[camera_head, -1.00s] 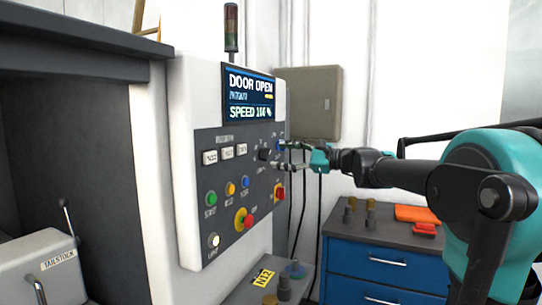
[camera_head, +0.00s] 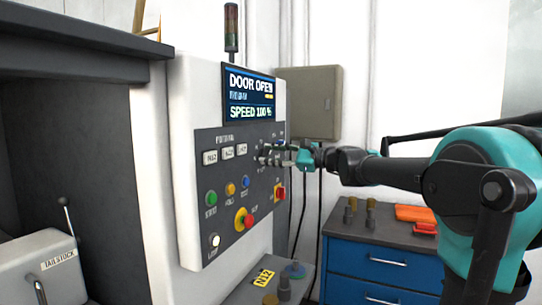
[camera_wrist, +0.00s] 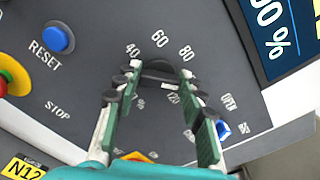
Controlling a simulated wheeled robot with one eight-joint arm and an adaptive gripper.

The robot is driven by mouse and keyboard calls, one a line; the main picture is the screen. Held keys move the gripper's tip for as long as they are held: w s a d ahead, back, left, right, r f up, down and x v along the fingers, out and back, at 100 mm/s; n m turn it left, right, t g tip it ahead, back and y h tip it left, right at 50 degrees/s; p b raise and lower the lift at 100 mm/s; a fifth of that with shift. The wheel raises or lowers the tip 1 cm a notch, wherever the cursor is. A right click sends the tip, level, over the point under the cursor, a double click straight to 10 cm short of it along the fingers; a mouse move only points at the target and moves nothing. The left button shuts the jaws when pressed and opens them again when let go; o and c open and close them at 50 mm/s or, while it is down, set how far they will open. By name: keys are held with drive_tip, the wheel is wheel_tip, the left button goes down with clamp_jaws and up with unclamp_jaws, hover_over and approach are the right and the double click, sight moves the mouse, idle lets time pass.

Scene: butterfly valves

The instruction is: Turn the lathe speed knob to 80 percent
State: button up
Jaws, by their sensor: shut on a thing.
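The speed knob (camera_wrist: 158,71) is a dark round knob on the grey control panel, with a dial marked 40, 60, 80 and 120 around it. My gripper (camera_wrist: 157,84) is shut on the knob, with one green finger on each side of it in the wrist view. In the head view my gripper (camera_head: 270,155) reaches the panel from the right and hides most of the knob. The display (camera_head: 249,93) reads DOOR OPEN and SPEED 100 %. The knob's pointer mark is not clear to me.
A blue RESET button (camera_wrist: 58,38), a red and yellow stop button (camera_head: 243,220) and a blue button by OPEN (camera_wrist: 222,130) are close by. A red and yellow switch (camera_head: 279,192) sits just below my gripper. A blue drawer cabinet (camera_head: 375,270) stands below my arm.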

drive_tip(key=shift+c, duration=1)
drive_tip(key=shift+n, duration=0.3)
drive_tip(key=n, duration=0.3)
drive_tip(key=shift+s+n, duration=0.1)
drive_tip(key=shift+n, duration=0.2)
drive_tip(key=n, duration=0.5)
drive_tip(key=shift+f, duration=0.2)
drive_tip(key=shift+n, duration=0.4)
drive_tip(key=o, duration=1.2)
drive_tip(key=shift+c, duration=0.2)
